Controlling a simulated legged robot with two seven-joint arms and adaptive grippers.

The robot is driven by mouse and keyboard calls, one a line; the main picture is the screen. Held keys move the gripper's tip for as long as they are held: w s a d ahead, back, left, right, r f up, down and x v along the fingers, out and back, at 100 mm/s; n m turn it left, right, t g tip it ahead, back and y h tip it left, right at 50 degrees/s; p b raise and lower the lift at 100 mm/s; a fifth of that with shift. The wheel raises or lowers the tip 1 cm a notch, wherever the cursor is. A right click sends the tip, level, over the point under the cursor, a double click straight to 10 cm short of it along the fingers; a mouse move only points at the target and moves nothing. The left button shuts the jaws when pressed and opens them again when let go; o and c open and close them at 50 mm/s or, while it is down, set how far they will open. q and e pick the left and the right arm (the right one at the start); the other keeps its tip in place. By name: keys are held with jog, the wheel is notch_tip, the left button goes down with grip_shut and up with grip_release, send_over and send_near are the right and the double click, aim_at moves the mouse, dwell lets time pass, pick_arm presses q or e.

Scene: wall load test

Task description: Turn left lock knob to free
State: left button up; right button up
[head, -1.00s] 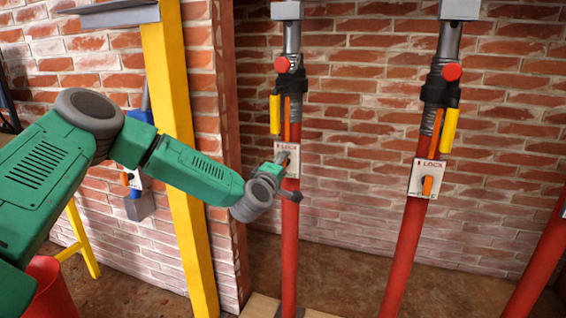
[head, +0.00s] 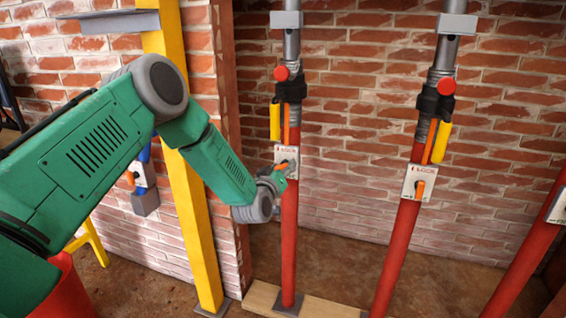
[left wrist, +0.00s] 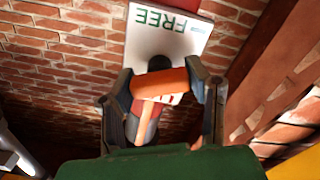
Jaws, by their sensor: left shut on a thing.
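A white lock plate (head: 288,153) marked LOCK is on the left red prop. Its orange knob (left wrist: 160,84) is between the two fingers of my left gripper (left wrist: 165,90) in the left wrist view. The fingers are shut on it, one at each side. The plate in that view (left wrist: 168,36) reads FREE, upside down. In the head view my left gripper (head: 276,174) is at the plate's lower part and hides some of it. The exact angle of the knob is hard to tell. My right gripper is not in view.
A second red prop (head: 398,245) stands to the right with its own lock plate and orange knob (head: 420,190). Another leans at the right edge. A yellow post (head: 190,235) stands behind my left arm. A brick wall (head: 340,120) is behind the props.

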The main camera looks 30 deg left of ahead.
pick_arm(q)
jog(key=m+p, duration=0.1)
jog(key=m, duration=0.1)
jog(key=f+m+p, duration=0.1)
jog(key=m, duration=0.2)
jog(key=shift+s, duration=0.2)
dwell(0.4)
jog(key=o, duration=1.2)
jog(key=shift+c, duration=0.2)
jog(key=shift+o, duration=0.3)
jog(key=shift+w+r, duration=0.1)
jog(key=shift+r, duration=0.15)
